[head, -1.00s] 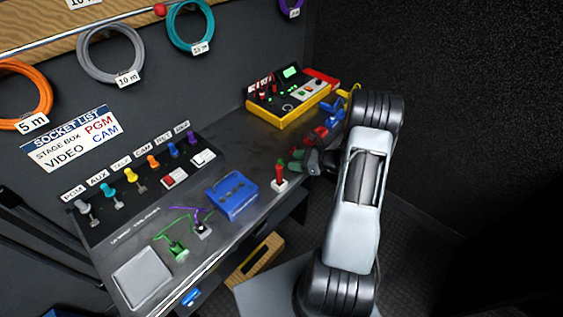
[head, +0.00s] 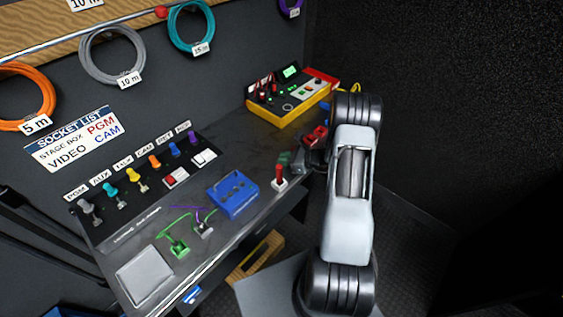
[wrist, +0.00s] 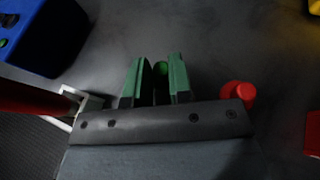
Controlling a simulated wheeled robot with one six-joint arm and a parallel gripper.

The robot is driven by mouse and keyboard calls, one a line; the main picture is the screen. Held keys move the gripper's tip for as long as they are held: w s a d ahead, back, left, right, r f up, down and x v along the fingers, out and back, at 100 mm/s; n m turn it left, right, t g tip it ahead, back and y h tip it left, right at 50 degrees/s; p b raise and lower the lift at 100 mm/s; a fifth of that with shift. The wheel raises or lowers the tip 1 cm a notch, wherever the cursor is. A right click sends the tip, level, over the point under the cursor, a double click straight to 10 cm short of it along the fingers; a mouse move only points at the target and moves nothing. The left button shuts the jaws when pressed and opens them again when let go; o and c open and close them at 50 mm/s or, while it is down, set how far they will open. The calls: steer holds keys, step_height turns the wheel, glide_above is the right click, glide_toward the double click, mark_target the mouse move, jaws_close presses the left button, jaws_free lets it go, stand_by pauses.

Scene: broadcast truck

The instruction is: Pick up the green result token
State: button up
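The green result token (wrist: 160,69) is a small dark green round shape in the wrist view. It sits between the two green fingers of my gripper (wrist: 158,62), which point at the dark worktop. The fingers stand apart, and a thin gap seems to show on the token's left side, so I see no firm grip. In the head view my gripper (head: 284,157) is low at the worktop's front edge, beside the red-handled switch. The token cannot be made out there.
The red-handled switch (head: 279,176) on a white base stands close to my gripper; its red handle (wrist: 32,97) is at left in the wrist view. A red token (wrist: 238,93) lies close to the right. A blue box (head: 233,194) and a yellow tester (head: 290,98) stand nearby.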

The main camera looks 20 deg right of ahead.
jaws_close()
steer(key=shift+r, duration=0.1)
